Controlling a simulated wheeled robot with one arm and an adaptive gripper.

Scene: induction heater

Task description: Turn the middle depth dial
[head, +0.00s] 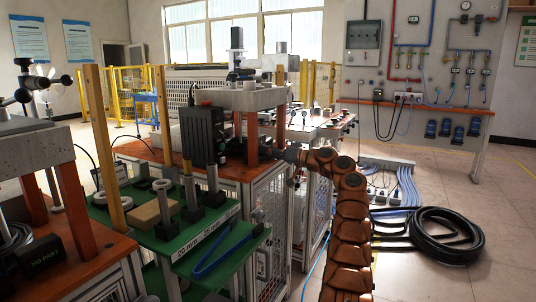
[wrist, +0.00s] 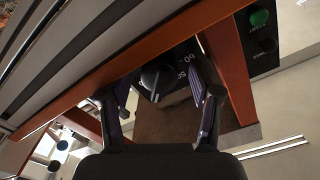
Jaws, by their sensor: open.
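In the wrist view, a dark round dial (wrist: 151,78) sits on a black panel with white number marks, one reading like 50. My gripper (wrist: 162,85) is open, with one finger on each side of the dial. I cannot tell whether the fingers touch it. In the head view, my gripper (head: 286,154) reaches left between the orange posts of the induction heater stand (head: 255,97). The dial is hidden there, and I cannot tell from these views which of the depth dials this is.
Orange posts and beams (wrist: 228,75) closely frame the space around my gripper. A green button (wrist: 259,18) is on a black panel at the upper right. A green shelf (head: 225,246) holds several fixtures and blue tongs (head: 218,256). Coiled black hoses (head: 447,235) lie on the floor.

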